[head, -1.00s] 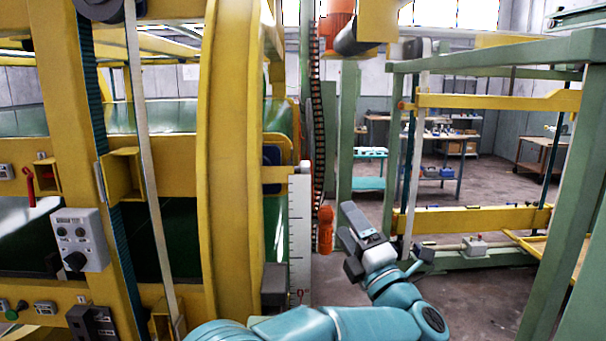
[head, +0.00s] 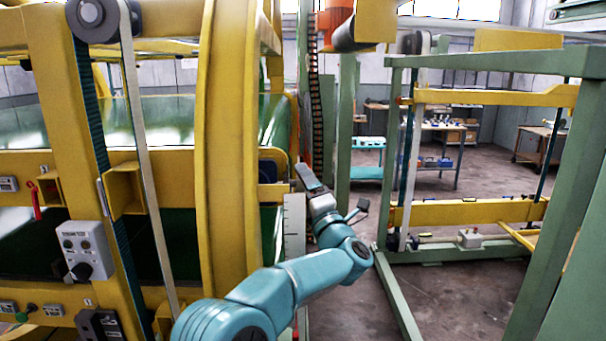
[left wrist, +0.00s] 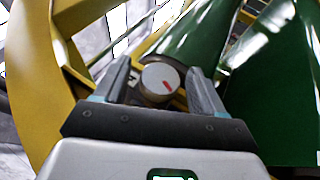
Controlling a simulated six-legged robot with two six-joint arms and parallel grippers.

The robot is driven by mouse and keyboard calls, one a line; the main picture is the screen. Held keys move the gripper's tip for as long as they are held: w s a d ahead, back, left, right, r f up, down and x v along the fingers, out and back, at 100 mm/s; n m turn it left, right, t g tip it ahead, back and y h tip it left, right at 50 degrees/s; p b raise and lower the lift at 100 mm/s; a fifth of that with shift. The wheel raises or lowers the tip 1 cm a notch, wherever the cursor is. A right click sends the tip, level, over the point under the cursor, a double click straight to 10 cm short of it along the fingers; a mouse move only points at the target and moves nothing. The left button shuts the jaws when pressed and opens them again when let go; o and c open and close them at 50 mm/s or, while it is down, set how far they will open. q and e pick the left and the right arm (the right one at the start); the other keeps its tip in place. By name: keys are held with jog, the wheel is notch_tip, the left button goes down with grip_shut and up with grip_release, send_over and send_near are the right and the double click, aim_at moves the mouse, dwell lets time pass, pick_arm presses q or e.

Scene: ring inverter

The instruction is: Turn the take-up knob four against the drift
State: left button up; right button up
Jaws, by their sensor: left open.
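The take-up knob (left wrist: 162,78), with a round pale face, a red mark and a dark, brownish rim, shows in the left wrist view. It appears between the two fingers of my left gripper (left wrist: 158,84), which are open with a gap on each side. I cannot tell how far the fingers reach around it. In the head view my left gripper (head: 307,180) is up against the right side of the yellow ring frame, and the knob is hidden there. My right gripper is not in view.
A yellow curved ring (head: 222,150) stands just left of my arm. A white graduated scale (head: 294,222) is beside the wrist. A grey control box (head: 84,250) is on the yellow frame at left. A green frame (head: 490,60) stands at right, with open floor before it.

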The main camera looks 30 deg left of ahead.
pick_arm(q)
jog(key=shift+w+a+r, duration=0.1)
jog(key=shift+w+a, duration=0.05)
jog(key=shift+a, duration=0.25)
jog(key=shift+d, duration=0.1)
jog(key=c, duration=1)
jog(key=shift+o, duration=0.2)
jog(key=shift+h, duration=0.3)
jog(key=shift+r+m+g+h+p, duration=0.2)
jog(key=shift+m+g+h+p, duration=0.2)
jog(key=shift+m+h+p, duration=0.25)
jog(key=m+g+h+p, duration=0.1)
jog(key=h+p, duration=0.1)
jog(key=p, duration=0.3)
jog(key=shift+g+h, duration=0.3)
jog(key=shift+h, duration=0.05)
jog(key=shift+f+m+g+h+p, duration=0.15)
jog(key=shift+m+g+h+p, duration=0.3)
jog(key=shift+h+p, duration=0.15)
